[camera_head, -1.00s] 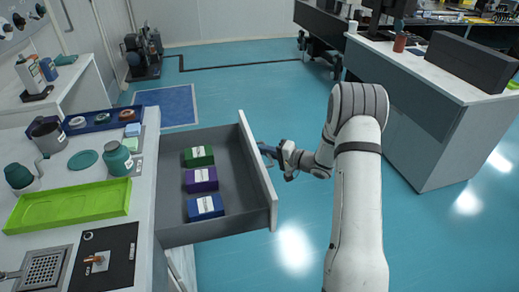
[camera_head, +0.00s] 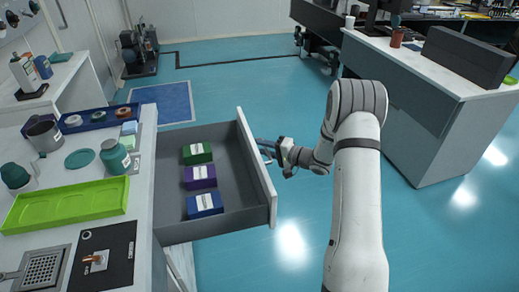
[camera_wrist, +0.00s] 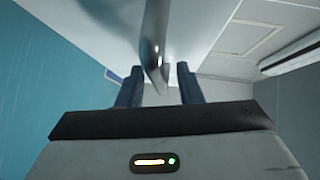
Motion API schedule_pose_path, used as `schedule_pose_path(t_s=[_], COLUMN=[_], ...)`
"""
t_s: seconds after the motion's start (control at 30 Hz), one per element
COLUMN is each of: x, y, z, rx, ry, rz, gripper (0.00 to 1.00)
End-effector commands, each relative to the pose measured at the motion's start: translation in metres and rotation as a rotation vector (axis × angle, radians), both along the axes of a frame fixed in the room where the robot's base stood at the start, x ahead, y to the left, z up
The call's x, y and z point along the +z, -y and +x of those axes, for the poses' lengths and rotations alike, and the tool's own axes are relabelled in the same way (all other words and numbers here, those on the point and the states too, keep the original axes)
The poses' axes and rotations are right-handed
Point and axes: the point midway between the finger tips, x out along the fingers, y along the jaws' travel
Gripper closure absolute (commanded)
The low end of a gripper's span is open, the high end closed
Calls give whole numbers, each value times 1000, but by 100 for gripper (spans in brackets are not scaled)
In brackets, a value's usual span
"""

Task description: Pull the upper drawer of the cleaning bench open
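The upper drawer (camera_head: 232,200) of the cleaning bench (camera_head: 145,190) stands pulled well out. It holds a green box (camera_head: 197,153), a purple box (camera_head: 200,177) and a blue box (camera_head: 204,204). My gripper (camera_head: 265,147) is at the outer side of the drawer front. In the wrist view the drawer's grey handle (camera_wrist: 153,45) reaches down between the two dark fingers of my gripper (camera_wrist: 159,83). Gaps show on both sides of the handle, so the fingers are open around it and not closed on it. The drawer front partly hides the fingers in the head view.
The bench top carries a green tray (camera_head: 70,204), a teal bottle (camera_head: 115,157) and a dark blue tray (camera_head: 80,124). A white-topped grey table (camera_head: 410,130) stands to the right of my arm. Floor (camera_head: 235,80) beyond the drawer is clear.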

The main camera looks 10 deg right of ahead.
Motion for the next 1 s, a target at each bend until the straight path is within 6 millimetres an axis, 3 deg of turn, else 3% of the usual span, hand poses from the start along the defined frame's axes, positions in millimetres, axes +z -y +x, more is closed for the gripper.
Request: schedule_pose_path(t_s=[0.5,1.0], x=[10,10], y=[57,61], z=[-43,-48], rx=[-2,1], ry=[0,0], rz=[-1,0], gripper=[67,67])
